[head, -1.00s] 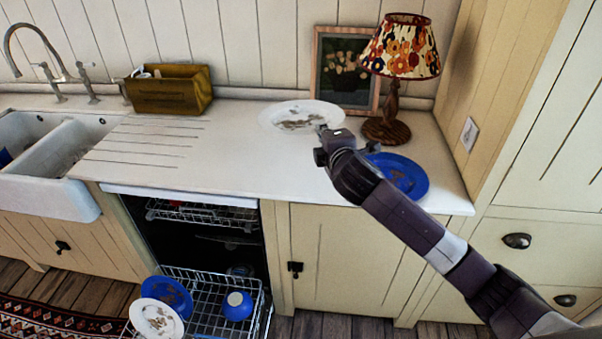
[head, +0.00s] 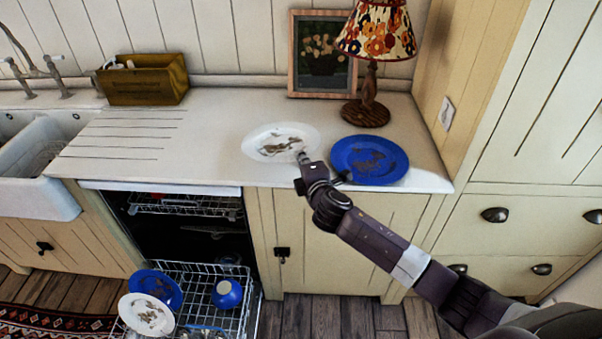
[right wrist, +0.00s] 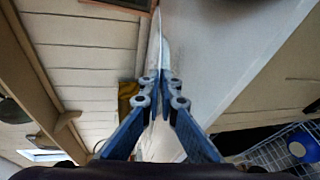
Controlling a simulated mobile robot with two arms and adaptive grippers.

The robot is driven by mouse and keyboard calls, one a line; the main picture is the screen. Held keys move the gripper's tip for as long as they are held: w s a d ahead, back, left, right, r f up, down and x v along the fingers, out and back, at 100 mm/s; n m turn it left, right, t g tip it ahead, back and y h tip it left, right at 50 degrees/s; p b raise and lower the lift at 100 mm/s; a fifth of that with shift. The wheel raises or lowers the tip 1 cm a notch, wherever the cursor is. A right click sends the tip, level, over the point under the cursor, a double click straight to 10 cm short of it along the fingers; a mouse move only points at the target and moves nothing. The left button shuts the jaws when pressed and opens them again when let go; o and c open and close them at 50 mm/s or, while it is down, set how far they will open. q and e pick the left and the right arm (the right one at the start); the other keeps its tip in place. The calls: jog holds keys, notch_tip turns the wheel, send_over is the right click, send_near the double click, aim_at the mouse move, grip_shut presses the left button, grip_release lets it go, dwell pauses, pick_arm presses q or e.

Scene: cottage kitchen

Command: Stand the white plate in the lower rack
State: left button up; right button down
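The white plate (head: 281,143), with brown food marks, is near the front of the counter in the head view. My right gripper (head: 303,157) is at its right front rim. In the right wrist view my right gripper (right wrist: 161,85) is shut on the plate, whose thin edge (right wrist: 155,45) runs out from between the fingers. I cannot tell how far the plate is above the counter. The lower rack (head: 208,303) is pulled out of the dishwasher at the bottom of the head view. My left gripper is not in view.
In the lower rack are a blue plate (head: 154,290), another soiled white plate (head: 146,315) and a blue bowl (head: 227,294). A soiled blue plate (head: 369,160) lies on the counter right of my gripper, before the lamp (head: 366,106). The upper rack (head: 185,205) is inside.

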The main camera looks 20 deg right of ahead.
jog(key=shift+f, duration=2.85)
jog(key=c, duration=2.5)
grip_release()
jog(key=shift+s+f, duration=0.1)
jog(key=shift+f, duration=0.05)
jog(key=o, duration=0.3)
jog(key=shift+o, duration=0.2)
jog(key=shift+b, duration=0.3)
jog(key=shift+f, duration=0.25)
jog(key=b+v, duration=0.1)
jog(key=v, duration=0.6)
jog(key=shift+s+r, duration=0.35)
jog(key=shift+a, duration=0.15)
